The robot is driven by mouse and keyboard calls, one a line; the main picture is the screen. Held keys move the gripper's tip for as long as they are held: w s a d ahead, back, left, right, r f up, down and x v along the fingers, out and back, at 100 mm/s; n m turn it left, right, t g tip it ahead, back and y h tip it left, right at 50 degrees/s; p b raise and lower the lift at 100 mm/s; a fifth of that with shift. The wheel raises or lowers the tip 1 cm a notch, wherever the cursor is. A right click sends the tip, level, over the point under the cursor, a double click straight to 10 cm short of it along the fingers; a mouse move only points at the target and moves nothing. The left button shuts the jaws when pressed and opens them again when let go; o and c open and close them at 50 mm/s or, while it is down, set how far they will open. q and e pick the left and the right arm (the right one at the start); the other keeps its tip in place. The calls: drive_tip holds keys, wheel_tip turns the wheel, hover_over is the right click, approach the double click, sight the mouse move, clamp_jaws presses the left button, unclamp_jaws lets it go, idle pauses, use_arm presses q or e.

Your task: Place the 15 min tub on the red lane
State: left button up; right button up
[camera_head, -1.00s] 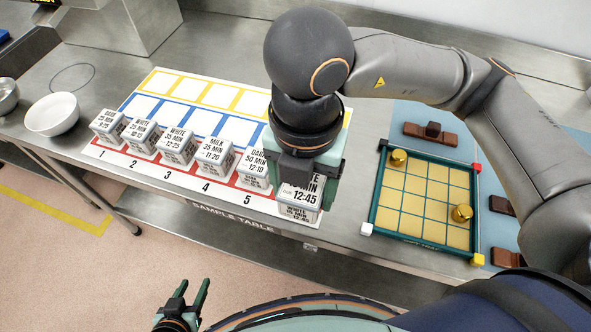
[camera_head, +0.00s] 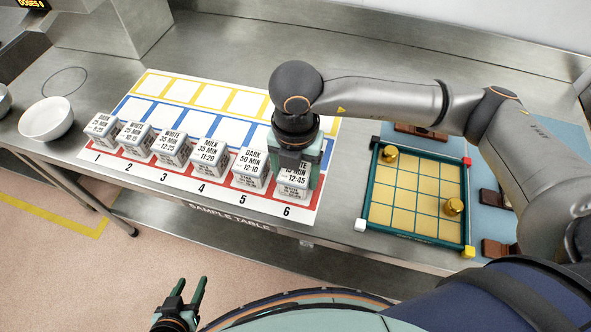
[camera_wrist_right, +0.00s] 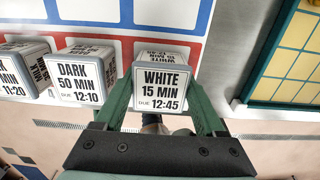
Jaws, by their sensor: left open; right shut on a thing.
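The 15 min tub (camera_head: 292,184) is a white-labelled box reading "WHITE 15 MIN DUE 12:45". It is at the sixth place of the red lane (camera_head: 190,181), the row nearest the table's front edge. My right gripper (camera_head: 298,170) is shut on it from above, and partly hides it in the head view. In the right wrist view the tub (camera_wrist_right: 162,90) sits between the two green fingers. I cannot tell whether its base touches the mat. My left gripper (camera_head: 188,294) is open and empty, low in front of the table.
Several other labelled tubs, among them the DARK 50 min tub (camera_head: 250,168), stand along the red lane to the left. The blue and yellow lanes (camera_head: 185,88) are bare. A yellow gridded tray (camera_head: 418,195) with gold pieces stands right. A white bowl (camera_head: 46,119) is at far left.

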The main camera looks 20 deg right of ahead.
drive_tip(key=shift+f, duration=0.2)
drive_tip(key=o, duration=1.4)
drive_tip(key=shift+o, duration=0.2)
drive_tip(key=shift+r, duration=0.1)
wheel_tip(320, 180, up, 12)
drive_tip(key=shift+r+b, duration=0.15)
drive_tip(key=shift+b, duration=0.25)
